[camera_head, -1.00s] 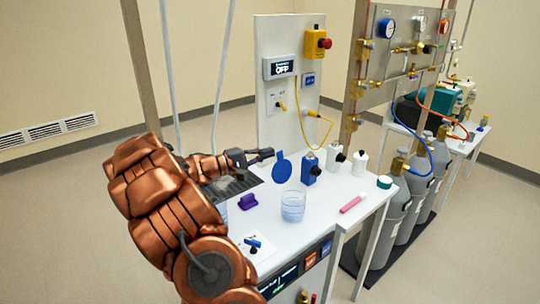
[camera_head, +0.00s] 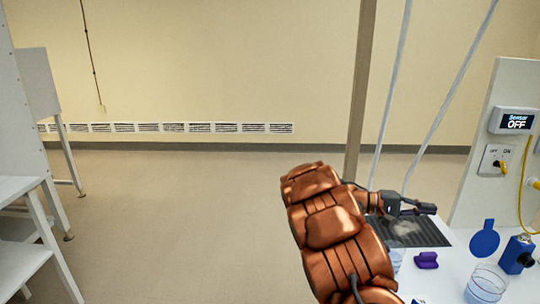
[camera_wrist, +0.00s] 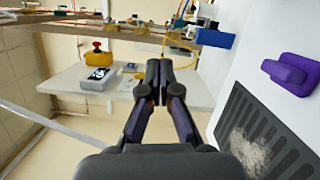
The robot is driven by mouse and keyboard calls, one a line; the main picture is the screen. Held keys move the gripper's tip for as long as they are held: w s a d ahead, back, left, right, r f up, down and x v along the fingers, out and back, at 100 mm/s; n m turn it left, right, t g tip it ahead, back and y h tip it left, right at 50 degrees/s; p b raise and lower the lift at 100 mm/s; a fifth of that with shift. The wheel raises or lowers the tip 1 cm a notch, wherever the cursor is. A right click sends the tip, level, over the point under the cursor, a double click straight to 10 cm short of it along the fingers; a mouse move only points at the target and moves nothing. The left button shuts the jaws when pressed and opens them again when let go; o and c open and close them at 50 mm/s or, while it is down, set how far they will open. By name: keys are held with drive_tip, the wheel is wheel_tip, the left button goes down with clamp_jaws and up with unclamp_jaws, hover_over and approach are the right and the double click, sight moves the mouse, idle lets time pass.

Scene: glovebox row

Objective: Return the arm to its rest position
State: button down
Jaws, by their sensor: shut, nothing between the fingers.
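My copper-coloured arm reaches up from the lower right in the head view, over the left end of the white bench. My gripper (camera_head: 425,209) is at its end, above the dark slotted grille (camera_head: 432,236) and apart from it. In the wrist view the two dark fingers of my gripper (camera_wrist: 159,68) meet at the tips, with nothing between them. The grille also shows in the wrist view (camera_wrist: 228,122), with a pale powdery patch on it.
A purple block (camera_head: 427,260), a blue disc (camera_head: 485,239), a blue bottle (camera_head: 518,254) and a glass beaker (camera_head: 486,283) stand on the bench. White shelving (camera_head: 20,225) is at far left. Open floor (camera_head: 180,220) lies between.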

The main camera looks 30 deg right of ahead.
drive_tip(key=s+a+f+n+t+y+p, duration=0.1)
drive_tip(key=s+a+n+t+y, duration=0.1)
drive_tip(key=a, duration=1.4)
drive_tip(key=s+a+f+n+t+y+p, duration=0.2)
drive_tip(key=s+a+t+y, duration=0.3)
drive_tip(key=a, duration=1.1)
drive_tip(key=s+a+f+n+t+y+p, duration=0.1)
drive_tip(key=s+a+y, duration=0.5)
drive_tip(key=a, duration=1)
drive_tip(key=s+n+t, duration=0.1)
drive_tip(key=t, duration=0.1)
drive_tip(key=shift+s+f+n+t+p, duration=0.25)
drive_tip(key=shift+f+n+t+p, duration=0.05)
drive_tip(key=shift+n+t+p, duration=0.1)
